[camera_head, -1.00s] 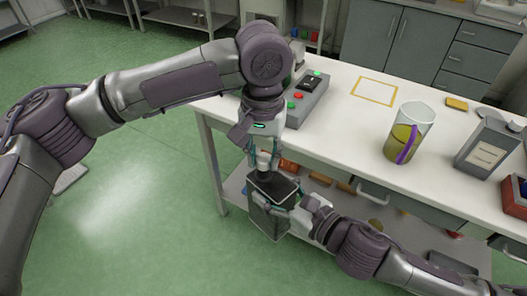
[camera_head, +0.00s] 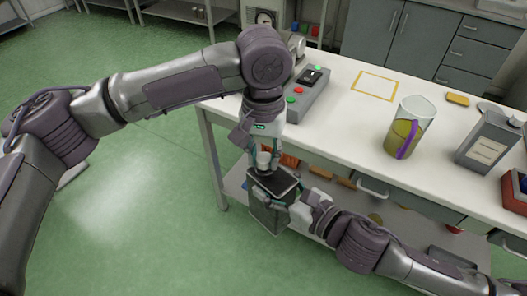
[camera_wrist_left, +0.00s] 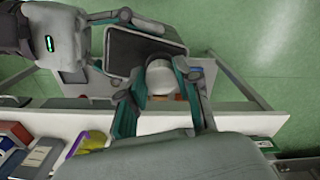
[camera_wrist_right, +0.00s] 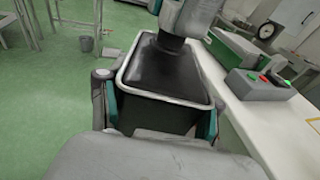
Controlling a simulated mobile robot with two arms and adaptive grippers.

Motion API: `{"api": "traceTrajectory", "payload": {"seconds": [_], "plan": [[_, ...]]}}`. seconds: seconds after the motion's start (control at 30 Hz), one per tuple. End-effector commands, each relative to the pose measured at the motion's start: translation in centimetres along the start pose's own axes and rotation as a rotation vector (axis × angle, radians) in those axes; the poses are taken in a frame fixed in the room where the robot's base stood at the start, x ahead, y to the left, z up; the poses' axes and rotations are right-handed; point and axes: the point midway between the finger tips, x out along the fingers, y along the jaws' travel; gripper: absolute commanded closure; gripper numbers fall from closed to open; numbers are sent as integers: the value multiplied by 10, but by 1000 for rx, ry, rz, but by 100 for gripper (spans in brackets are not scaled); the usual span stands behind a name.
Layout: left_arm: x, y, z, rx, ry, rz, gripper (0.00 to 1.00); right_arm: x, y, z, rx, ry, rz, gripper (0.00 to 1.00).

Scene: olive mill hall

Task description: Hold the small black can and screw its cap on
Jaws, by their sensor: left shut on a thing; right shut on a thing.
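The small black can (camera_head: 268,212), a dark box shape with a pale rim around its top, is held upright off the table's left front corner. My right gripper (camera_head: 276,208) is shut on its sides; the fingers flank it in the right wrist view (camera_wrist_right: 160,110). My left gripper (camera_head: 264,162) points down from above, shut on the pale round cap (camera_wrist_left: 160,78). The cap is above the can's top (camera_wrist_left: 143,48) near one end. I cannot tell whether it touches the can; the spout is hidden.
The white table (camera_head: 340,115) holds a grey button box (camera_head: 306,97), a yellow square outline (camera_head: 375,87), a jug with purple handle (camera_head: 408,125), a grey tin (camera_head: 488,142) and a red crate (camera_head: 516,190). A lower shelf (camera_head: 235,190) lies behind the can. Green floor at left is clear.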

Motion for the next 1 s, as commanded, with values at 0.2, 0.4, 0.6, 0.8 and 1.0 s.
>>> {"api": "traceTrajectory", "payload": {"seconds": [0.2,0.4,0.6,0.8,1.0], "plan": [[4,0,0,2,0,0,80,0,0,1,-1,-3,1,100],[6,0,0,21,0,1,80,0,0,1,-1,-3,1,100],[7,-1,0,331,0,3,80,0,0,1,-1,-3,1,100],[7,-3,-1,817,1,3,80,0,0,1,0,-2,1,100],[7,-4,-3,1301,0,4,80,0,0,1,0,-2,0,100]]}}
